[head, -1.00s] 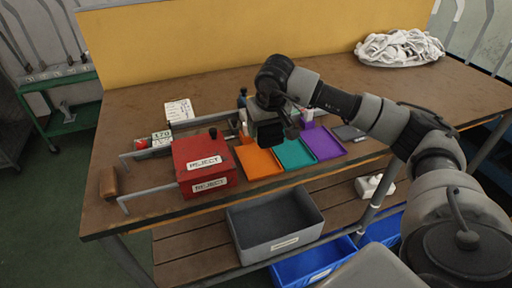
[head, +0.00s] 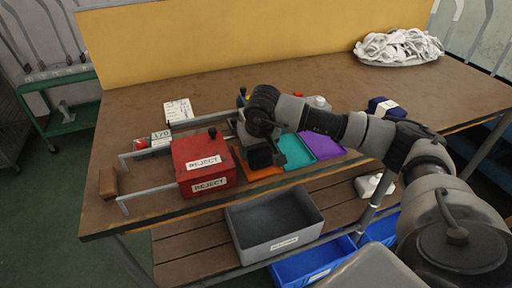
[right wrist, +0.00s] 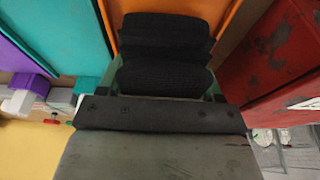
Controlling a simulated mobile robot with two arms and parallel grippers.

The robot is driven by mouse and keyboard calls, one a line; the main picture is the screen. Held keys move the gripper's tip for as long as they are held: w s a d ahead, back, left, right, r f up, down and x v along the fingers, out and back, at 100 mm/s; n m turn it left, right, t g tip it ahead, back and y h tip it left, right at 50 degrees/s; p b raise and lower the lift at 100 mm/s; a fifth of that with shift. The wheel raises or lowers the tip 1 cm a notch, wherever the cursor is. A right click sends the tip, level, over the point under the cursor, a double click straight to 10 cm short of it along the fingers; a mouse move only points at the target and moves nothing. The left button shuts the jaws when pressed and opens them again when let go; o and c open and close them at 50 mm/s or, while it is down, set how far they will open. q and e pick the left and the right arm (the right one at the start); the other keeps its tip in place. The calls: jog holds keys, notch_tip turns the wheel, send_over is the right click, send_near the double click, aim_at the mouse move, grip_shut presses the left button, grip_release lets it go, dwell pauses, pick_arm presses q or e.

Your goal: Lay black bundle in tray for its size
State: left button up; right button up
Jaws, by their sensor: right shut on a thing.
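My right gripper (head: 262,152) is shut on the black bundle (right wrist: 165,38), a dark ribbed roll seen between the fingers in the right wrist view. The gripper and bundle are over the orange tray (head: 268,172), which also shows around the bundle in the right wrist view (right wrist: 228,25). I cannot tell whether the bundle touches the tray. The teal tray (head: 294,153) and purple tray (head: 323,147) lie to the right of the orange one in the head view. The gripper hides much of the orange tray. My left gripper is not in view.
The red REJECT box (head: 204,165) stands close left of the orange tray, with a black knob on top. A grey bin (head: 275,222) sits below the table edge. A blue-and-white item (head: 386,107) and a white cloth pile (head: 398,46) lie to the right.

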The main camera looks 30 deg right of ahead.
jog(key=o, duration=1.1)
jog(key=shift+c, duration=0.2)
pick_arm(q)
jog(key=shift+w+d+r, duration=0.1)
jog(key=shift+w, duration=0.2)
pick_arm(e)
jog(key=shift+r, duration=0.1)
jog(key=shift+r, duration=0.2)
jog(key=v, duration=1)
jog(key=shift+r+p, duration=0.4)
jog(key=shift+s+r, duration=0.2)
jog(key=shift+r, duration=0.2)
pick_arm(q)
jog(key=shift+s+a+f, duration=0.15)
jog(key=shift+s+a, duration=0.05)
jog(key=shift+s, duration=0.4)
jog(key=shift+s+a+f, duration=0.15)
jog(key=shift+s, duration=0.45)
